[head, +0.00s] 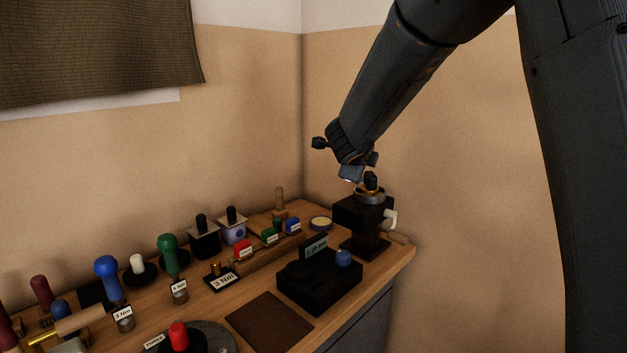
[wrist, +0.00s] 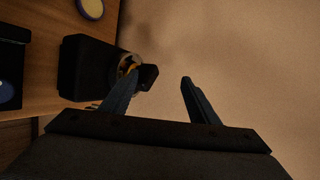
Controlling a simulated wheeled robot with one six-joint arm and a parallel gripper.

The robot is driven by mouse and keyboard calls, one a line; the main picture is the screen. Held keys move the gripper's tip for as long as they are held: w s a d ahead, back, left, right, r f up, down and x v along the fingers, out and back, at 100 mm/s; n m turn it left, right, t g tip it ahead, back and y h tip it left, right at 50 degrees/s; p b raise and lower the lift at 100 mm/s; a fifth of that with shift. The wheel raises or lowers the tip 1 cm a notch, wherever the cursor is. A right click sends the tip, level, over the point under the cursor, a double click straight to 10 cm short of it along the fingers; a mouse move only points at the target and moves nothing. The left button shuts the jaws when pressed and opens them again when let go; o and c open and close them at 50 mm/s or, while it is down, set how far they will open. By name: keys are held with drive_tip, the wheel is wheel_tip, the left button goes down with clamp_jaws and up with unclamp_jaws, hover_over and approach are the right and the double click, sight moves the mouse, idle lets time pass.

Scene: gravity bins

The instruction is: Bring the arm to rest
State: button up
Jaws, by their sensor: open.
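My gripper (head: 360,168) hangs at the end of my dark arm above the back right corner of the wooden bench, pointing down. In the wrist view my gripper (wrist: 160,79) has its two fingers spread wide, with nothing held between them. Just below it in the head view stands a tall black device (head: 362,214) with a metal ring on top. A small black knob (head: 371,181) rises from that ring. In the wrist view the knob (wrist: 149,77) appears near the left fingertip; I cannot tell whether they touch.
A low black box (head: 320,290) with a small display and blue knob stands left of the device. Several coloured-handled tools and labelled blocks line the bench (head: 385,268) further left. A brown mat (head: 268,320) lies in front. Bare wall surrounds the corner; open air lies right of the device.

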drive_tip(key=s+f+n+y, duration=0.1)
drive_tip(key=s+n, duration=0.1)
drive_tip(key=s+f+n+y, duration=0.1)
drive_tip(key=n, duration=0.2)
drive_tip(key=s+f+n+y, duration=0.1)
drive_tip(key=s+f+n, duration=0.1)
drive_tip(key=shift+s+a+f+n+g, duration=0.1)
drive_tip(key=shift+s+a+n+g, duration=0.2)
drive_tip(key=shift+s+a+g, duration=0.1)
drive_tip(key=s+d+f+n+g, duration=0.1)
drive_tip(key=s+f+n+g, duration=0.2)
drive_tip(key=s, duration=0.7)
drive_tip(key=s+d+f+n+g, duration=0.2)
drive_tip(key=s+f+n+g, duration=0.1)
drive_tip(key=s+f+n, duration=0.5)
drive_tip(key=s+d+f+n+g+y, duration=0.1)
drive_tip(key=s+f+n, duration=0.4)
drive_tip(key=s, duration=0.9)
drive_tip(key=d+g, duration=0.1)
drive_tip(key=g, duration=0.1)
drive_tip(key=shift+s+f+n+g, duration=0.15)
drive_tip(key=shift+f+n+g, duration=0.05)
drive_tip(key=shift+n+g, duration=0.2)
